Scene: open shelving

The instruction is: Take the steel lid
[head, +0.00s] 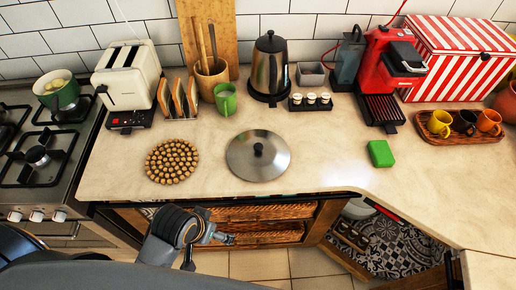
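The steel lid (258,161) is a round, shiny disc with a black knob on top. It lies flat on the beige counter, near the middle of the head view, with bare counter around it. My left gripper (226,239) is in front of the counter's front edge, nearer to me than the lid and apart from it. It is small and dark here, and I cannot tell how far its fingers are open. I see nothing held in it. My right gripper is not in view.
A round cork trivet (171,161) lies left of the lid, a green sponge (380,153) to its right. A green mug (226,101), a kettle (269,66) and a spice rack (311,102) stand behind. The stove (38,158) is far left. The counter (322,158) right of the lid is clear.

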